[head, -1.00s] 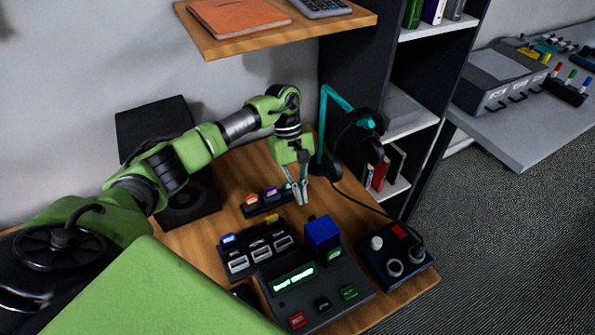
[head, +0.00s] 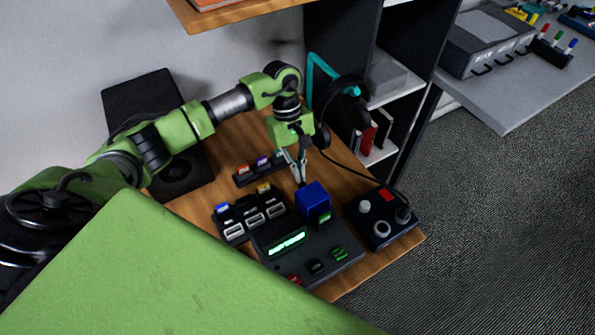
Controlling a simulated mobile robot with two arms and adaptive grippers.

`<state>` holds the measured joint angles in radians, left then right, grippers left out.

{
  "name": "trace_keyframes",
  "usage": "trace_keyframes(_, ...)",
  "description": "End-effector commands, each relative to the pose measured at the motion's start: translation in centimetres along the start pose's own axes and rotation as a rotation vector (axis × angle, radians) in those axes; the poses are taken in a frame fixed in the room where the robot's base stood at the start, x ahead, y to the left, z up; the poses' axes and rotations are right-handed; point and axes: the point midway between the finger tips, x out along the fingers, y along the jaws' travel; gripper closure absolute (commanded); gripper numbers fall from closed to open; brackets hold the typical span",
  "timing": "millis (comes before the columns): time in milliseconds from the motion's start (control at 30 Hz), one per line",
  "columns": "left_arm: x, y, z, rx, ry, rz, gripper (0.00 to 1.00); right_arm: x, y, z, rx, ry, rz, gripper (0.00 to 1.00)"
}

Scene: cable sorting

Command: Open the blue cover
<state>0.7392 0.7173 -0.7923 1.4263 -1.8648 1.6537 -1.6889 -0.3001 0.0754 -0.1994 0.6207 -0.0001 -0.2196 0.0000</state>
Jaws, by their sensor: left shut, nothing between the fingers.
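The blue cover (head: 313,196) is a small box-shaped piece at the back right of a dark control panel (head: 268,250) with a lit green display. It looks closed. My left gripper (head: 301,182) points down just behind the cover, its fingers together and empty. The fingertips are at or very near the cover's back top edge; I cannot tell if they touch it. My right gripper is not in view.
A dark box with knobs and a red button (head: 383,218) stands right of the panel. A block with several switches (head: 250,215) is to the left. A headphone stand (head: 318,75) and a speaker (head: 165,165) stand farther back. A wooden shelf (head: 230,17) hangs above.

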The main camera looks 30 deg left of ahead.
Motion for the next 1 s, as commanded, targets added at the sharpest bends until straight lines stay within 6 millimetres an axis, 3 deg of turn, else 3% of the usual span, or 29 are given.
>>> trace_keyframes(200,-0.9,0.0,1.2,0.003,0.12,-0.005,1.0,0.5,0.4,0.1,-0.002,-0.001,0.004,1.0)
trace_keyframes(400,-1.4,0.1,2.3,-0.001,0.13,-0.005,1.0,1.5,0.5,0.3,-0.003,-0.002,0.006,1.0)
trace_keyframes(1000,-2.2,0.0,2.7,-0.002,0.127,-0.007,1.0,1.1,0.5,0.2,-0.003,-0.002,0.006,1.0)
